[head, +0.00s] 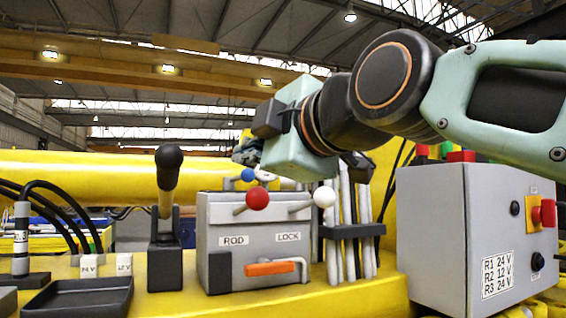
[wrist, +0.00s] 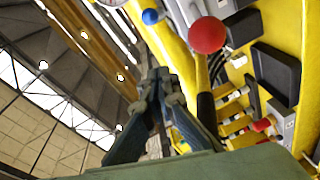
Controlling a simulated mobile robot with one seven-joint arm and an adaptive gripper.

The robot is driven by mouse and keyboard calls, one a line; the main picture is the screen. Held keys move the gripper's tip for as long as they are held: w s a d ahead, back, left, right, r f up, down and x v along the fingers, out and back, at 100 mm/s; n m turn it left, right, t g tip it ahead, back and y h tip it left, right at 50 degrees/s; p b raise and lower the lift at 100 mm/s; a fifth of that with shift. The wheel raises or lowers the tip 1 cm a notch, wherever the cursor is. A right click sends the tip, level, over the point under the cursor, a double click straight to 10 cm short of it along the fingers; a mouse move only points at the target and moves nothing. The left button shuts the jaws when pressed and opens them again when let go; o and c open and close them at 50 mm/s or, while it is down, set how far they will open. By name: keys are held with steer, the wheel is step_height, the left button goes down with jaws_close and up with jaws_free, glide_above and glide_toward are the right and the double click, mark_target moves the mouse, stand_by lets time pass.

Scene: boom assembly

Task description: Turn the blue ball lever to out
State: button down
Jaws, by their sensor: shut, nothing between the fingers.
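The blue ball lever (head: 248,174) stands at the top of a grey box marked ROD and LOCK. Its ball also shows at the top of the wrist view (wrist: 150,16). My gripper (head: 245,152) is just above the blue ball in the head view, partly hidden by my wrist. In the wrist view my fingers (wrist: 160,78) are shut and empty, with the blue ball apart from their tips. A red ball lever (head: 258,198) is in front of the blue one, and a white ball lever (head: 324,196) is to its right. No "out" mark is readable.
The grey box (head: 220,259) has an orange handle (head: 270,268). A black-knobbed lever (head: 169,160) stands left of it. Hoses in a black clip (head: 352,231) and a grey control cabinet (head: 430,240) stand to the right. A black tray (head: 80,298) lies at lower left.

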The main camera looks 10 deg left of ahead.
mark_target(238, 180)
steer(key=w+a, duration=0.1)
steer(key=w, duration=0.2)
steer(key=w+a+f, duration=0.1)
steer(key=w, duration=0.2)
steer(key=w+a+p, duration=0.1)
steer(key=w, duration=0.2)
steer(key=shift+w+a+f, duration=0.35)
steer(key=shift+w+a, duration=0.05)
steer(key=shift+w+d, duration=0.1)
steer(key=shift+d, duration=0.05)
